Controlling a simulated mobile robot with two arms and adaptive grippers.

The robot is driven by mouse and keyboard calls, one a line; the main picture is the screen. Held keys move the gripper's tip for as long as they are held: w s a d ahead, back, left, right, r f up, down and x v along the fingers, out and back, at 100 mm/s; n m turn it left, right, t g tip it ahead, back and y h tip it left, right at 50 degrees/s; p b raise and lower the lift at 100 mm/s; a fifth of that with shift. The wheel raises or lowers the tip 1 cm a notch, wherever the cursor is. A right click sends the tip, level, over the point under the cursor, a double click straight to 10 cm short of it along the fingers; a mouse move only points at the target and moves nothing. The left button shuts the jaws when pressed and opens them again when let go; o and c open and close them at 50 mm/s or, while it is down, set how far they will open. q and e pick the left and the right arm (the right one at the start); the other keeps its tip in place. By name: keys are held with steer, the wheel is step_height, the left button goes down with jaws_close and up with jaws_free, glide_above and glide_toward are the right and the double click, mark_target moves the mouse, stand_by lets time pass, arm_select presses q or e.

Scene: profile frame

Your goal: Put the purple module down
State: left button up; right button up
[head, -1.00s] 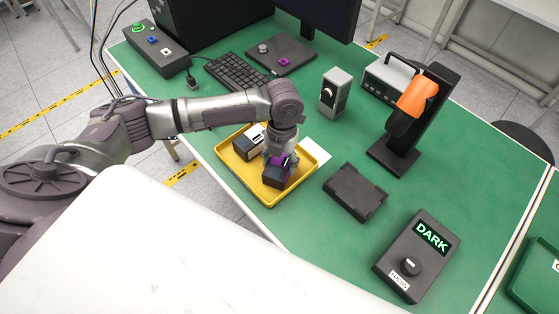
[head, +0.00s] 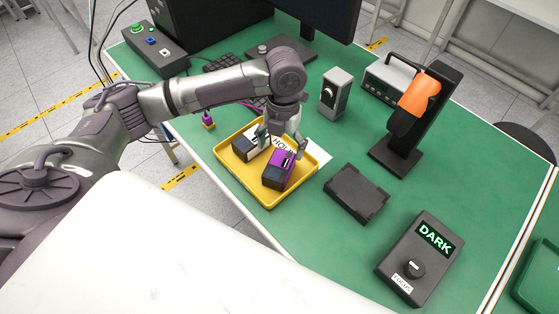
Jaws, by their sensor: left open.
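The purple module (head: 283,166), a block with a dark end and purple sides, lies in the front right part of the yellow tray (head: 268,200). My left gripper (head: 283,142) is open and empty just behind and above the module, with its fingers spread apart. A dark module with a white face (head: 245,148) lies in the tray to the left. My right gripper is not in view.
A dark flat box (head: 356,192) lies right of the tray. A box reading DARK (head: 419,257) stands front right. An orange tool on a black stand (head: 407,110) and a grey box with a dial (head: 333,93) stand behind. Green table (head: 300,235) is free in front.

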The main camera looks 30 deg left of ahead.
mark_target(281, 160)
arm_select(q)
steer(key=r, duration=0.5)
steer(key=shift+w+r+b, duration=0.25)
steer(key=shift+w+b, duration=0.05)
steer(key=shift+b, duration=0.1)
